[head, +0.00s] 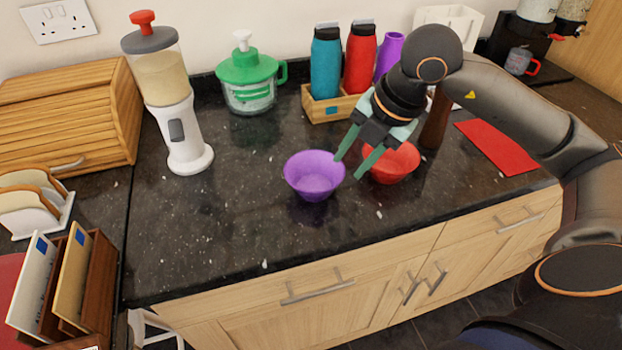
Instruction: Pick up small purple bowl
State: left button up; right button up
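The small purple bowl (314,177) stands upright and looks empty on the dark granite counter, near its front edge. My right gripper (350,167) reaches down from the right, with its two green fingers spread apart. One fingertip is at the purple bowl's right rim in the picture; I cannot tell whether it touches. Nothing shows between the fingers. A red bowl (396,163) sits just right of the purple bowl, partly hidden behind the gripper. My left gripper is not in view.
A cereal dispenser (180,130) and a green-lidded chopper (248,85) stand behind left. A wooden box (325,108) holds bottles at the back. A red mat (497,148) lies right. The counter left of the purple bowl is clear.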

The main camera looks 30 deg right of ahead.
aim_at(340, 180)
jog(key=x, duration=0.7)
jog(key=shift+s+d+f, duration=0.1)
jog(key=shift+f, duration=0.3)
jog(key=shift+c, duration=0.2)
grip_shut()
jog(key=shift+r, duration=0.1)
dwell(0.7)
